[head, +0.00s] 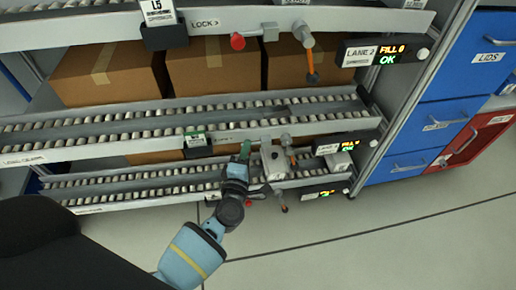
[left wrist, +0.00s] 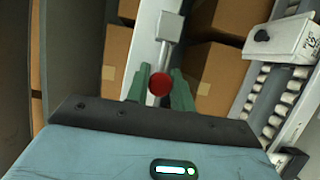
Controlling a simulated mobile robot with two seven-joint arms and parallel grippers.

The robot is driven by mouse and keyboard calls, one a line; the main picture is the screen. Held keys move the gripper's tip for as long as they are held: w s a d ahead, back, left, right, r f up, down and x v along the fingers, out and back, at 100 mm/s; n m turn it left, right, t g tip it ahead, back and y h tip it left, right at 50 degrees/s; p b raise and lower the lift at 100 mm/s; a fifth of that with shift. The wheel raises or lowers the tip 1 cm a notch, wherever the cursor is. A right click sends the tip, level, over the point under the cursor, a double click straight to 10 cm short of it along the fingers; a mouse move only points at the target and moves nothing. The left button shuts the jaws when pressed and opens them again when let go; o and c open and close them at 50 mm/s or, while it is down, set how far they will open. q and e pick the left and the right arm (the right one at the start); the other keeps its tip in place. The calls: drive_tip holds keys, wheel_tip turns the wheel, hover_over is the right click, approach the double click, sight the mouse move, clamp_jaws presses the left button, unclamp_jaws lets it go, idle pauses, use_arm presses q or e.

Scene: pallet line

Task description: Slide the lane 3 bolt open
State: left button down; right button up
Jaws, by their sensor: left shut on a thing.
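My left gripper (head: 244,154) reaches to the front rail of the middle shelf, at the left end of a bolt there. In the left wrist view its green fingers (left wrist: 161,76) stand on either side of a red round knob (left wrist: 160,84) and are shut on it. The knob sits on the end of a grey rod (left wrist: 165,55) that runs up to a pale block. In the head view the gripper hides this knob. The label beside it is too small to read surely. My right gripper is not in view.
Another bolt with a red knob (head: 237,41) is on the top rail. An orange-tipped lever (head: 312,75) hangs beside it. A lower red knob (head: 249,202) is close under my gripper. Cardboard boxes (head: 213,70) stand behind. Blue drawers (head: 440,115) are at right. The floor in front is clear.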

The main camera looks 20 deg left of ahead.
use_arm(q)
drive_tip(key=shift+s+a, duration=0.2)
drive_tip(key=shift+a, duration=0.1)
drive_tip(key=shift+f, duration=0.1)
drive_tip(key=c, duration=1.2)
unclamp_jaws()
drive_tip(key=shift+s+a, duration=0.1)
drive_tip(key=shift+c, duration=0.2)
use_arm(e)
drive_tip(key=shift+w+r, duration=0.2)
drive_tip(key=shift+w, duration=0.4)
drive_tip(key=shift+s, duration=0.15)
use_arm(q)
drive_tip(key=p+v, duration=0.1)
drive_tip(key=v, duration=0.6)
drive_tip(key=shift+s, duration=0.4)
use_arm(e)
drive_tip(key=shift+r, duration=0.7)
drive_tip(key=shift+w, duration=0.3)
